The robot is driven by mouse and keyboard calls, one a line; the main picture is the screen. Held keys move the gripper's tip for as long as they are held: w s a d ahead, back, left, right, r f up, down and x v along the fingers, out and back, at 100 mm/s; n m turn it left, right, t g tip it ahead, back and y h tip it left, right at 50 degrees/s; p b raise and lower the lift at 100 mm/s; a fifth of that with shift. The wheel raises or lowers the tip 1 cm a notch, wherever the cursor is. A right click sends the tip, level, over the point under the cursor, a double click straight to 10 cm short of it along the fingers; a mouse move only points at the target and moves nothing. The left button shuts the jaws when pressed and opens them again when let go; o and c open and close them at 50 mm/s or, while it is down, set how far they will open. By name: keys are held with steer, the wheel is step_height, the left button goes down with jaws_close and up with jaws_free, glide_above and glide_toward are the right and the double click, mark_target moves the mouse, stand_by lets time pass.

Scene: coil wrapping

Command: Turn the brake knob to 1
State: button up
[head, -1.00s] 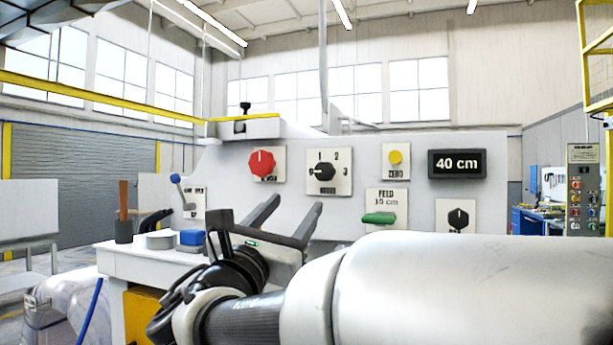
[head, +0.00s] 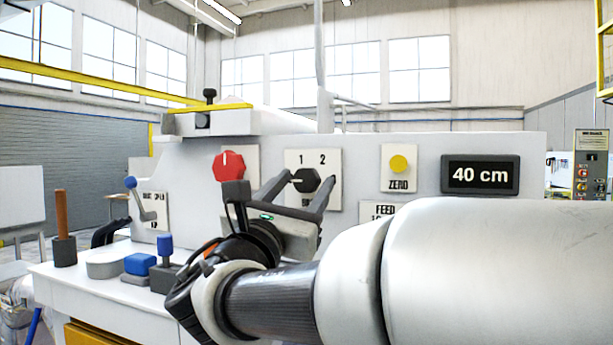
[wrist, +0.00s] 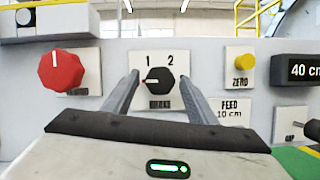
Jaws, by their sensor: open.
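The brake knob (head: 306,180) is black, on a white plate (head: 293,160) marked 1 and 2 above. Its pale pointer aims left, away from the 1 at upper left; the wrist view shows the knob (wrist: 158,82) the same way. My gripper (head: 304,184) is open in front of the panel. In the wrist view the fingers (wrist: 159,76) stand left and right of the knob, apart from it in the picture. I cannot tell whether the tips reach as deep as the knob. The fingers cover parts of the plate, and no 3 shows now.
A red knob (head: 229,166) is left of the brake plate. A yellow ZERO button (head: 399,164) and a 40 cm display (head: 480,175) are to the right. A blue-tipped lever (head: 131,184) juts out at left. Blue-topped items (head: 139,264) stand on the white bench below.

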steer(key=shift+w+r, duration=0.1)
steer(key=shift+c, duration=0.8)
steer(key=c, duration=0.9)
